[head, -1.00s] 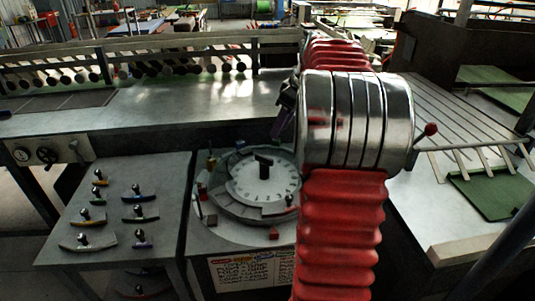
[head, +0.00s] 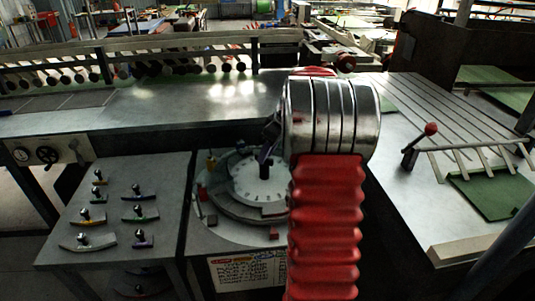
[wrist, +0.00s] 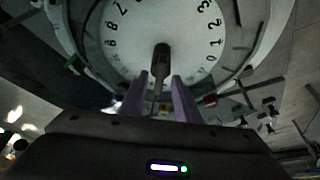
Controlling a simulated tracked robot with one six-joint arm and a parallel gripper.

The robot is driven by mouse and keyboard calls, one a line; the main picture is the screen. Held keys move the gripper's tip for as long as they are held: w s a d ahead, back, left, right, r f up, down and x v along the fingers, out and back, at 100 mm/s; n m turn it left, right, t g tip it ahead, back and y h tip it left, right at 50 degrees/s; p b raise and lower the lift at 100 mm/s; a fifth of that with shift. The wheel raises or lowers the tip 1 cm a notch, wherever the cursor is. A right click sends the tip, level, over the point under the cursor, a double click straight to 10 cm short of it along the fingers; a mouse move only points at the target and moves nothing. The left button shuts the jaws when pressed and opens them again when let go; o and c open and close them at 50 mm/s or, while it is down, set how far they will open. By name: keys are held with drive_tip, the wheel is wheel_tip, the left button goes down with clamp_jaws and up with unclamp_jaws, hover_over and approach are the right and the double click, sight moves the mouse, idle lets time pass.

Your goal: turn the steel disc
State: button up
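The steel disc (head: 246,184) lies flat on a round base on a stand in the head view, with a dark upright handle (head: 265,172) at its middle. In the wrist view the pale disc (wrist: 122,42) carries numbers around its rim, and the dark handle (wrist: 161,58) rises near the centre. My gripper (wrist: 160,76) has two purple fingers set apart, pointing at the handle. The handle shows in line with the gap between them; I cannot tell whether they touch it. In the head view my gripper (head: 264,153) is just above the handle, partly hidden by my arm.
A side table (head: 115,210) left of the disc holds several curved pieces with knobs. Small coloured blocks (head: 201,193) stand around the disc's base. A long steel bench (head: 190,105) runs behind. A slatted rack with a red-knobbed lever (head: 431,129) is at right.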

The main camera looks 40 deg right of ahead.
drive_tip(key=shift+w+f, duration=0.15)
drive_tip(key=shift+f, duration=0.1)
drive_tip(key=shift+c, duration=0.5)
clamp_jaws()
drive_tip(key=shift+d, duration=0.15)
